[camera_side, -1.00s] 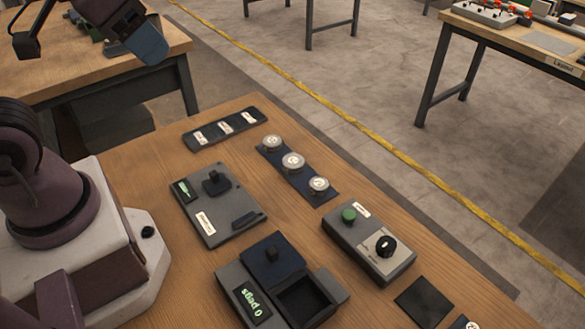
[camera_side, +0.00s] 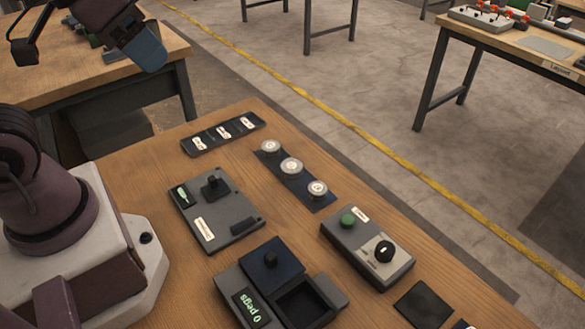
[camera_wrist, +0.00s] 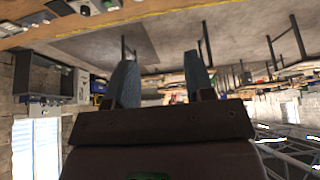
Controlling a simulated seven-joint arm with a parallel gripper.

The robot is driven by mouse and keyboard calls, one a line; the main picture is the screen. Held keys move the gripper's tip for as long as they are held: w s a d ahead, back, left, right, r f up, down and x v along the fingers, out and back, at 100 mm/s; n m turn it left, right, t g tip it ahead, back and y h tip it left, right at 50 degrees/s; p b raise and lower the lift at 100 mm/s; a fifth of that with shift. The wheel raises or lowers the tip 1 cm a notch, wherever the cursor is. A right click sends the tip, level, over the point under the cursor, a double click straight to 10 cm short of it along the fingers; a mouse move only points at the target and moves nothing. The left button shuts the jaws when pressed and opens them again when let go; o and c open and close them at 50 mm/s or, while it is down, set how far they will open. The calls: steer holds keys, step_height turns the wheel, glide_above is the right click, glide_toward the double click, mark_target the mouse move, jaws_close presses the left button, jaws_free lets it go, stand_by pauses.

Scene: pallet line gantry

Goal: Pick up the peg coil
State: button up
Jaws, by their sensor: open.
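Three round silver coils stand in a row on a dark blue strip (camera_side: 305,178) on the wooden table: a far coil (camera_side: 270,146), a middle coil (camera_side: 291,167) and a near coil (camera_side: 317,189). Each has a pale label on top, too small to read, so I cannot tell which is the peg coil. My gripper (camera_side: 151,54) is raised at the upper left in the side view, well away from the coils. In the wrist view, my gripper (camera_wrist: 162,82) has its two blue-grey fingers apart with nothing between them.
A grey panel with a knob (camera_side: 215,208), a box with a "0 pegs" display (camera_side: 253,307) and an open bin, and a control box with a green button (camera_side: 347,219) stand nearby.

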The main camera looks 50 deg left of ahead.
steer(key=o, duration=0.6)
steer(key=m+g+y, duration=0.1)
steer(key=m+g, duration=0.5)
steer(key=m, duration=1)
glide_toward(292, 166)
steer(key=f, duration=0.6)
steer(key=a+f, duration=0.1)
steer(key=f, duration=0.2)
steer(key=shift+s+f, duration=0.15)
steer(key=shift+f, duration=0.25)
